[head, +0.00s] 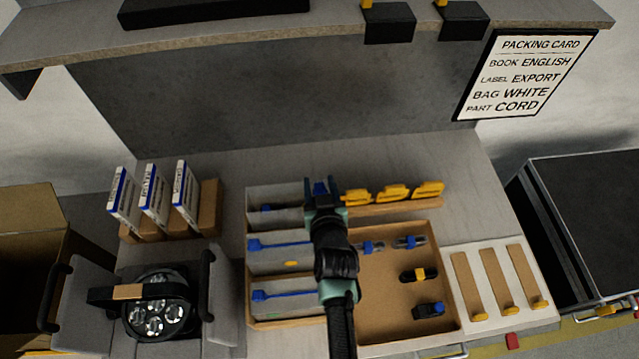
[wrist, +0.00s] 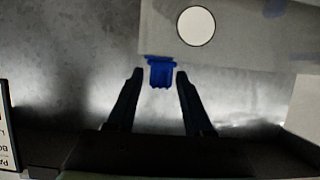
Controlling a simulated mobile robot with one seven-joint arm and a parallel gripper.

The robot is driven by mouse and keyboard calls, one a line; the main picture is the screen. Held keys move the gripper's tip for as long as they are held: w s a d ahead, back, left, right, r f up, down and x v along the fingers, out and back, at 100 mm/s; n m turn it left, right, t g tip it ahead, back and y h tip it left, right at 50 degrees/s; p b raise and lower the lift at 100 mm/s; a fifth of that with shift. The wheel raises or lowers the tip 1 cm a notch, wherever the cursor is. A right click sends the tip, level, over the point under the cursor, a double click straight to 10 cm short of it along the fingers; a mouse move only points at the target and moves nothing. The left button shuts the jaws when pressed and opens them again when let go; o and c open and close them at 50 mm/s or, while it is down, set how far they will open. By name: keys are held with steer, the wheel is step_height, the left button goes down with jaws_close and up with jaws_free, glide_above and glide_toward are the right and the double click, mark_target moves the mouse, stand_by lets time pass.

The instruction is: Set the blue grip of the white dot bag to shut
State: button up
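The white dot bag is the rearmost of several grey bags (head: 285,195) at the left of the packing tray. Its round white dot (wrist: 197,26) shows plainly in the wrist view. Its blue grip (wrist: 161,72) sits at the bag's edge in that view, between my fingertips. My gripper (wrist: 159,80) is open, with a small gap visible on each side of the grip. In the head view my gripper (head: 322,190) is over the right part of this bag, and my arm hides part of the bags.
Two more bags with blue grips lie in front; one has a yellow dot (head: 292,264). Yellow-topped items (head: 392,193) stand right of my gripper. Cords lie in a brown tray (head: 385,315). White boxes (head: 154,195) and a lamp (head: 158,312) stand left. A shelf (head: 340,27) overhangs behind.

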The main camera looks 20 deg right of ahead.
jaws_close()
stand_by(1.2)
